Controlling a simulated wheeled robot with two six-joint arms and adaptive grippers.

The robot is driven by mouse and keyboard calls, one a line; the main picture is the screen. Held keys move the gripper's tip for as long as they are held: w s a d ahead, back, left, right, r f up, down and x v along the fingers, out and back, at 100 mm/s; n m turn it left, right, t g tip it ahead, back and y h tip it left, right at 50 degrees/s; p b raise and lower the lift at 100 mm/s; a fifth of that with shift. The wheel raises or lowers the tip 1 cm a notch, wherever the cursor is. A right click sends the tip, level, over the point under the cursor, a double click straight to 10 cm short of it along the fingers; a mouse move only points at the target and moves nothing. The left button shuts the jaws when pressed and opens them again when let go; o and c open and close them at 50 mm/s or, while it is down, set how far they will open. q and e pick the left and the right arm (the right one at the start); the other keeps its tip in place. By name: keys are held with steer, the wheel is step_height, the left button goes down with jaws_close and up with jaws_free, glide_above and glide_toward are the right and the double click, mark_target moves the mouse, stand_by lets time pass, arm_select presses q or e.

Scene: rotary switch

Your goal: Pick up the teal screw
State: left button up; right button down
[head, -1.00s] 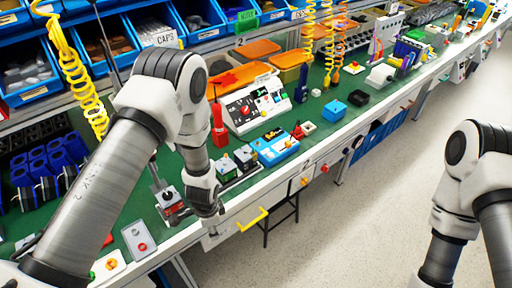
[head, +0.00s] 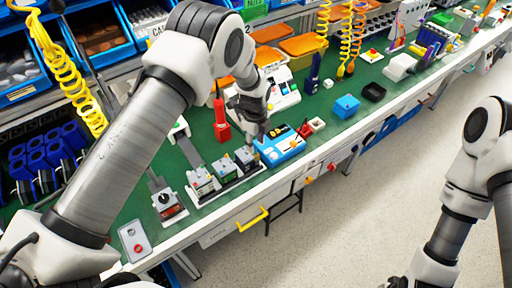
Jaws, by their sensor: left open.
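I cannot pick out a teal screw; it is too small or hidden. My left gripper (head: 263,138) is low over the green bench mat, by the small terminal blocks (head: 223,171) and the blue device (head: 281,147). Its fingers point down and are small and dark in the head view, and I see nothing held in them. My right arm shows at the right edge over the floor, but its gripper is out of view.
A red upright tool (head: 221,122) stands left of my left gripper. A white panel (head: 281,97) is behind it. A dark rotary switch (head: 168,203) and a grey button box (head: 134,240) lie nearer. A blue box (head: 346,106) stands to the right.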

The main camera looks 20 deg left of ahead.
mark_target(256, 151)
arm_select(q)
steer(key=shift+s+a+f+p, duration=0.1)
steer(key=shift+s+f+p, duration=0.15)
steer(key=shift+f+p, duration=0.3)
steer(key=f, duration=0.3)
steer(key=shift+w+p, duration=0.3)
steer(key=shift+w, duration=0.05)
steer(key=shift+w+f, duration=0.25)
steer(key=shift+f, duration=0.1)
steer(key=shift+s+r, duration=0.25)
steer(key=shift+s, duration=0.1)
jaws_close()
steer(key=shift+w, duration=0.1)
arm_select(e)
step_height(256, 151, up, 2)
steer(key=shift+w+r, duration=0.1)
steer(key=shift+w, duration=0.05)
arm_select(q)
steer(key=shift+f, duration=0.1)
